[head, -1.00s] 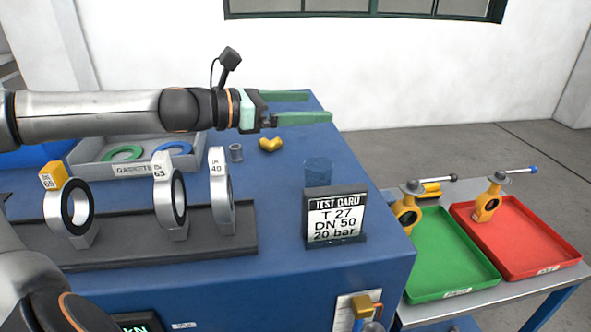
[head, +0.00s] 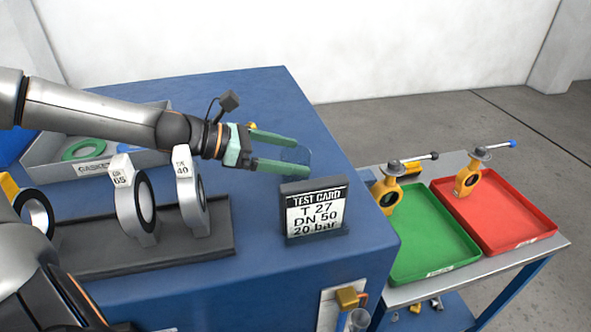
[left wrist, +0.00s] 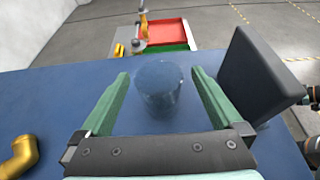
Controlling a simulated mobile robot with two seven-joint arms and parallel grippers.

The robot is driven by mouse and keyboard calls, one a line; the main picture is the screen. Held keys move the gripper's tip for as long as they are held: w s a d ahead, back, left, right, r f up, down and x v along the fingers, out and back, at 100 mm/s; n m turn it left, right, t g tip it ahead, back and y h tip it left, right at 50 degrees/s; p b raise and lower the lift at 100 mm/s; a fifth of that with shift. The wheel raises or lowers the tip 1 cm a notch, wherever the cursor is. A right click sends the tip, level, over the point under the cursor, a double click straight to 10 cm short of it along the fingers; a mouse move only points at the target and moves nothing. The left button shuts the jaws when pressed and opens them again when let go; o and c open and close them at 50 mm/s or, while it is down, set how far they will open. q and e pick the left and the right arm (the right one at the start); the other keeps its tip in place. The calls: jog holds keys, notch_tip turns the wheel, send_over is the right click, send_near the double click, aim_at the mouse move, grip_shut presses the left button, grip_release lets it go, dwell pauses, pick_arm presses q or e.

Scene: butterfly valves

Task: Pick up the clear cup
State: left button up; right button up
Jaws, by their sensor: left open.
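The clear cup (head: 294,157) stands on the blue bench behind the test card, partly hidden by my gripper in the head view. In the left wrist view the cup (left wrist: 160,88) is see-through, upright and lies between the two green fingers. My left gripper (head: 303,156) is open, with one finger on each side of the cup and a visible gap to each in the wrist view.
The test card stand (head: 316,208) is close beside the cup, and shows as a dark block (left wrist: 258,75) by the right finger. A yellow elbow fitting (left wrist: 19,156) lies left. Flange rings on a rack (head: 165,250) stand left. Green (head: 432,270) and red (head: 505,235) trays are on a side table.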

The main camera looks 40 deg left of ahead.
aim_at(309, 156)
pick_arm(q)
jog(key=shift+x, duration=2.3)
jog(key=shift+w+r, duration=0.15)
jog(key=shift+c, duration=0.4)
jog(key=c, duration=1.2)
jog(key=shift+c, duration=0.2)
